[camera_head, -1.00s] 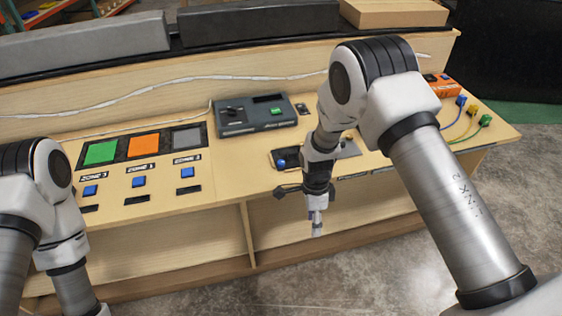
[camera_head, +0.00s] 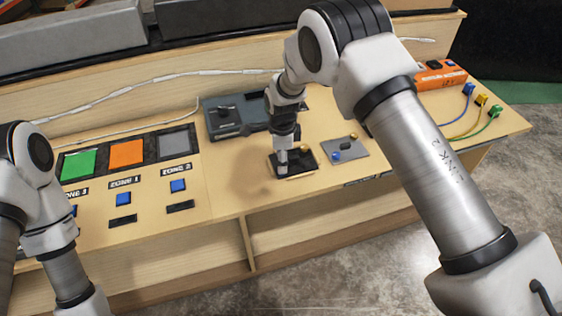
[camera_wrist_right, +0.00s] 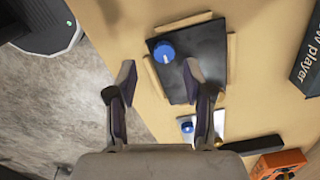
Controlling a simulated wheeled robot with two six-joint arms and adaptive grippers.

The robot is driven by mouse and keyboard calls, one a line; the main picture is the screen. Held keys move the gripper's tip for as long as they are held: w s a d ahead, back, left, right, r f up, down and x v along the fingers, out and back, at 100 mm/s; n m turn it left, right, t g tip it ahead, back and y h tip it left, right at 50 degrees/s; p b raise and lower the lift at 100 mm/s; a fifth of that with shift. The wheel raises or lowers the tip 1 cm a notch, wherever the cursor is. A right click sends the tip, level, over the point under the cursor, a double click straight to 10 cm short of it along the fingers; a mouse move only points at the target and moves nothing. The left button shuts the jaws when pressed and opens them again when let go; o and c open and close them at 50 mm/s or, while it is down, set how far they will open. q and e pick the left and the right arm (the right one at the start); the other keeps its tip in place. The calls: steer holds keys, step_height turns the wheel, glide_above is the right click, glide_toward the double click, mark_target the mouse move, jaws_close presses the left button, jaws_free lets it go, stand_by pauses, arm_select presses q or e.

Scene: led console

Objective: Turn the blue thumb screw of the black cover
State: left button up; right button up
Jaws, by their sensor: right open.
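The black cover (camera_wrist_right: 200,62) is a flat dark plate on the wooden desk, with light strips along its edges. Its blue thumb screw (camera_wrist_right: 163,50), with a pale mark, sits near one corner. My right gripper (camera_wrist_right: 159,68) is open and empty; in the wrist view the screw shows just past and between its fingertips. In the head view my right gripper (camera_head: 282,170) points down over the black cover (camera_head: 303,159) and hides the screw. Whether it touches the cover is unclear. Only my left arm shows; its gripper is out of frame.
A grey plate (camera_head: 354,147) with another blue knob (camera_head: 335,156) lies right of the cover. A dark console box (camera_head: 222,127) stands behind. Green, orange and grey zone panels (camera_head: 127,153) lie left. An orange box (camera_head: 440,78) and coloured cables are at the right.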

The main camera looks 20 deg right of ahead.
steer(key=f, duration=0.2)
steer(key=w+f, duration=0.1)
steer(key=f, duration=0.1)
steer(key=shift+s+r, duration=0.15)
steer(key=shift+s, duration=0.1)
steer(key=c, duration=0.3)
jaws_close()
arm_select(q)
steer(key=shift+w+r, duration=0.15)
steer(key=shift+w, duration=0.1)
